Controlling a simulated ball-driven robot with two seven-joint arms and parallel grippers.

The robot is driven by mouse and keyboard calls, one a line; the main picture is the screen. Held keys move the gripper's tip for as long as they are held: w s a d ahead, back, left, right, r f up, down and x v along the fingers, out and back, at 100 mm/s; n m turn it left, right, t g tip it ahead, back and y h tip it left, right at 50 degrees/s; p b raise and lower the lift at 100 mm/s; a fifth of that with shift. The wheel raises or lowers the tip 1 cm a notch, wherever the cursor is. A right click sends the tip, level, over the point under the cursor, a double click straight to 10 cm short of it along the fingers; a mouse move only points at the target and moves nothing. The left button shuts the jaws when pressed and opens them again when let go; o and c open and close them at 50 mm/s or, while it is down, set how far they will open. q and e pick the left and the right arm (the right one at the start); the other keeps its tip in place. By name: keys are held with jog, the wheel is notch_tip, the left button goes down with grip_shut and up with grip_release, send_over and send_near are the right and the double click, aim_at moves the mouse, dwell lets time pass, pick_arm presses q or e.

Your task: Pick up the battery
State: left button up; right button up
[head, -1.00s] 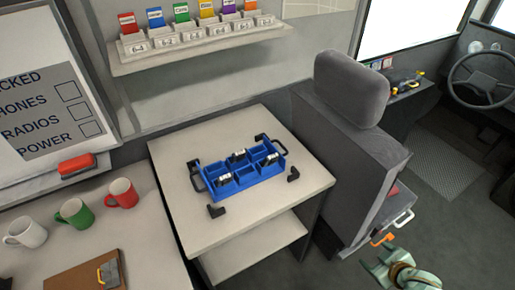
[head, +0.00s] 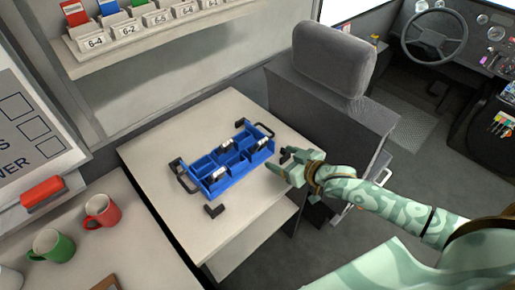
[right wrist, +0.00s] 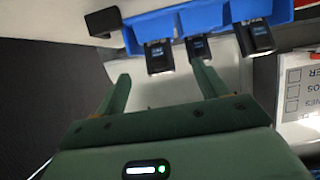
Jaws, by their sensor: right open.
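A blue divided tray (head: 238,166) with black end handles sits on the small table. Three dark batteries with light labels stand in it: one near the left end (head: 215,175), one at the back (head: 226,145) and one toward the right (head: 260,144). My right gripper (head: 280,162) is open and empty, just right of the tray and apart from it. In the right wrist view, the batteries (right wrist: 158,57), (right wrist: 197,47) and (right wrist: 258,38) show beyond the open fingers (right wrist: 162,74), along the tray (right wrist: 210,16). My left gripper is out of view.
Black corner brackets (head: 214,210) lie on the table (head: 160,150) around the tray. A grey seat (head: 335,90) stands close behind my right arm. Red (head: 102,211) and green (head: 52,246) mugs are on the left counter. A card shelf (head: 150,40) hangs behind.

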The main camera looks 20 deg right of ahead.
aim_at(259, 148)
jog(key=shift+x, duration=0.85)
jog(key=x, duration=0.1)
jog(key=b+x, duration=0.1)
jog(key=x, duration=0.3)
jog(key=shift+w+d+r+b, duration=0.15)
jog(key=shift+w+r+b, duration=0.05)
jog(key=shift+w+b, duration=0.1)
jog(key=shift+s+r, duration=0.1)
jog(key=shift+c, duration=1.2)
jog(key=c, duration=0.9)
